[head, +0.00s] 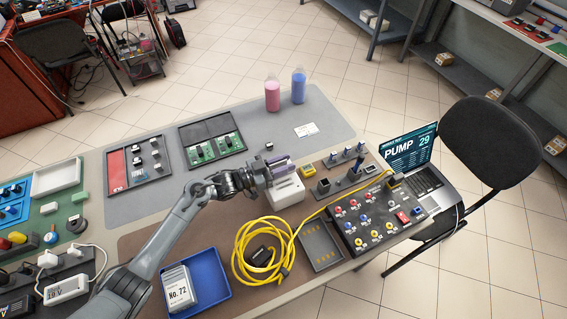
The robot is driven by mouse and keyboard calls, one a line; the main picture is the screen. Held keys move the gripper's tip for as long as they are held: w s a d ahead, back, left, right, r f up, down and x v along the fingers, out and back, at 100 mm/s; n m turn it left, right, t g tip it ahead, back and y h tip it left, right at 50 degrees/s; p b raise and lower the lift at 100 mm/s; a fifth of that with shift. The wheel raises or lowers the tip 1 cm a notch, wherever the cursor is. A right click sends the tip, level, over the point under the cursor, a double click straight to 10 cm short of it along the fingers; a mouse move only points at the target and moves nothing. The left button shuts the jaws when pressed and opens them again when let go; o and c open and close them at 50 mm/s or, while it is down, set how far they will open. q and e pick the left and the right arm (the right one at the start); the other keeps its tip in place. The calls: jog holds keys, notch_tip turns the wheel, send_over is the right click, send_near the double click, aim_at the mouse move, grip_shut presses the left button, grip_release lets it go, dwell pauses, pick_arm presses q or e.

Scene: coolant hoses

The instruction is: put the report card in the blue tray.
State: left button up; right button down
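The blue tray (222,297) lies at the front of the table. A small white printed card (306,130) lies flat on the grey mat, beyond my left gripper. My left gripper (284,167) is just above a white box-like device (286,191), by its upper edge. A purplish piece shows at the fingertips; I cannot tell whether it is held or part of the gripper. My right gripper is not in view.
A coiled yellow hose (262,252) lies right of the tray, running to a dark connector panel (375,217). Pink (272,95) and blue (298,86) bottles stand at the back. A laptop (412,160) is at the right. The tray's right part is bare.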

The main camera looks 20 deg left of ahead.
pick_arm(q)
jog(key=shift+a, duration=0.1)
dwell(0.3)
jog(key=v, duration=0.9)
jog(key=shift+s+p, duration=0.15)
jog(key=shift+p, duration=0.15)
jog(key=o, duration=0.4)
jog(key=shift+s+a+f, duration=0.1)
jog(key=shift+s+a, duration=0.3)
jog(key=o, duration=0.7)
jog(key=shift+s+a, duration=0.1)
jog(key=shift+o, duration=0.2)
